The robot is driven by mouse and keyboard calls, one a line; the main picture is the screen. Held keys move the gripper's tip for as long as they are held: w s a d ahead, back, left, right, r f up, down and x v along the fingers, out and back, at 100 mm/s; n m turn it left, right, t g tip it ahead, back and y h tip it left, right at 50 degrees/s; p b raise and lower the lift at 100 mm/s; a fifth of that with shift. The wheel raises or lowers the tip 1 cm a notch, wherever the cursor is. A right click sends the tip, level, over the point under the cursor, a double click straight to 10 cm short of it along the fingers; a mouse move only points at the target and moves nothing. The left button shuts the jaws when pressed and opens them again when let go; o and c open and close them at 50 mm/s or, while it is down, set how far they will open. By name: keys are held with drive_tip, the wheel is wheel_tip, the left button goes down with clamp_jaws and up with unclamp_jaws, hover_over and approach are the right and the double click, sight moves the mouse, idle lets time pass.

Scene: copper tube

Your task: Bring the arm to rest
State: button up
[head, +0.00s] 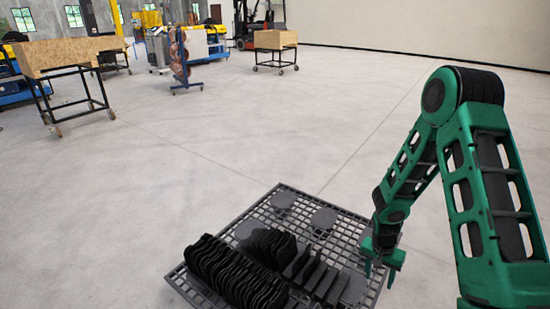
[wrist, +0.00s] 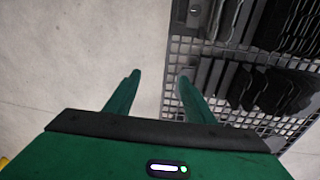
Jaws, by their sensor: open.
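My green arm reaches in from the right of the head view, bent at a high elbow, with its end pointing down. My gripper (head: 378,274) is open at the right edge of a dark grid tray. In the wrist view my gripper (wrist: 158,80) shows two green fingers spread apart with nothing between them. The left finger is over bare floor and the right finger overlaps the tray's edge in the picture. I cannot tell whether it touches the tray.
The grid tray (head: 323,199) holds rows of dark flat parts (head: 232,272). Wood-topped carts (head: 62,57) (head: 276,40), a blue rack with copper coils (head: 181,62) and a forklift (head: 250,22) stand far back. The concrete floor (head: 200,140) between is clear.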

drive_tip(key=s+d+r, duration=0.3)
drive_tip(key=r, duration=0.5)
drive_tip(key=s+d+r, duration=0.2)
drive_tip(key=s+r, duration=0.1)
drive_tip(key=r, duration=0.4)
drive_tip(key=s+d+r, duration=0.3)
drive_tip(key=r, duration=0.5)
drive_tip(key=s+a+r+y, duration=0.1)
drive_tip(key=s+r, duration=0.5)
drive_tip(key=s, duration=0.4)
drive_tip(key=s+a+r+n, duration=0.1)
drive_tip(key=s+r, duration=0.6)
drive_tip(key=s, duration=0.2)
drive_tip(key=shift+s+a+y, duration=0.25)
drive_tip(key=shift+s+y, duration=0.15)
